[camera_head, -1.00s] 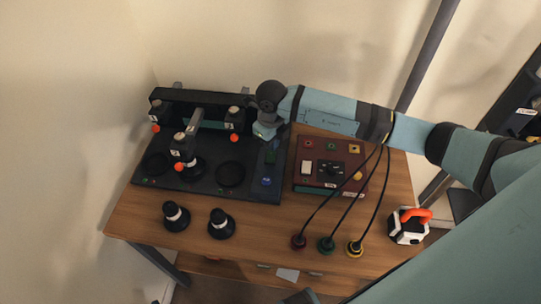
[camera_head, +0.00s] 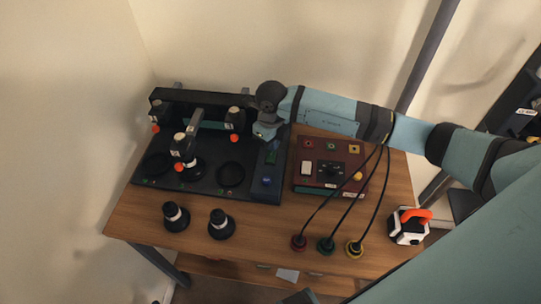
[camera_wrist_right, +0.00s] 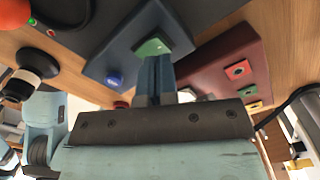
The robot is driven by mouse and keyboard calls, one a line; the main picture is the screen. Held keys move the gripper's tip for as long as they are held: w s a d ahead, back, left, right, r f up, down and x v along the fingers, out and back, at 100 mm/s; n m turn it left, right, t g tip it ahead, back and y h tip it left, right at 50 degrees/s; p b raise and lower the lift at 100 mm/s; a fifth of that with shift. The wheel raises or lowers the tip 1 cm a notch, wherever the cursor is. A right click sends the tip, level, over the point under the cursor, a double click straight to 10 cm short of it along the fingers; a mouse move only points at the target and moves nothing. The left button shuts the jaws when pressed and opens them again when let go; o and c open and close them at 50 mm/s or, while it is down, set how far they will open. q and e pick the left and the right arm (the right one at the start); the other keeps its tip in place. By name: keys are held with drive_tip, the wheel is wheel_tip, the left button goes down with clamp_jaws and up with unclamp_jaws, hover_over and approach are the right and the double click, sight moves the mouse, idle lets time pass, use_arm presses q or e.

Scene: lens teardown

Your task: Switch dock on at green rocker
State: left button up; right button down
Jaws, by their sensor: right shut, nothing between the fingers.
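The dark dock (camera_head: 205,188) lies at the back left of the wooden table. Its green rocker (camera_head: 271,157) is on the right-hand panel, above a blue button (camera_head: 267,181). My right gripper (camera_head: 264,133) is over that panel, just behind the rocker in the head view. In the right wrist view, the closed fingers (camera_wrist_right: 154,62) reach to the edge of the green rocker (camera_wrist_right: 152,46), with nothing held. I cannot tell whether they touch it. The blue button (camera_wrist_right: 114,80) is beside them. My left gripper is not in view.
A dark red box (camera_head: 330,166) with coloured sockets and buttons stands right of the dock. Black cables run from plugs (camera_head: 326,244) on the front table. Two black-and-white lens pieces (camera_head: 221,225) stand at the front left. A white-and-orange item (camera_head: 408,226) sits on the right.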

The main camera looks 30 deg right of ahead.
sight(272, 154)
drive_tip(key=shift+f+b, duration=0.95)
drive_tip(key=shift+f, duration=0.4)
idle(1.1)
drive_tip(key=shift+r+p, duration=2.15)
drive_tip(key=shift+r, duration=1.4)
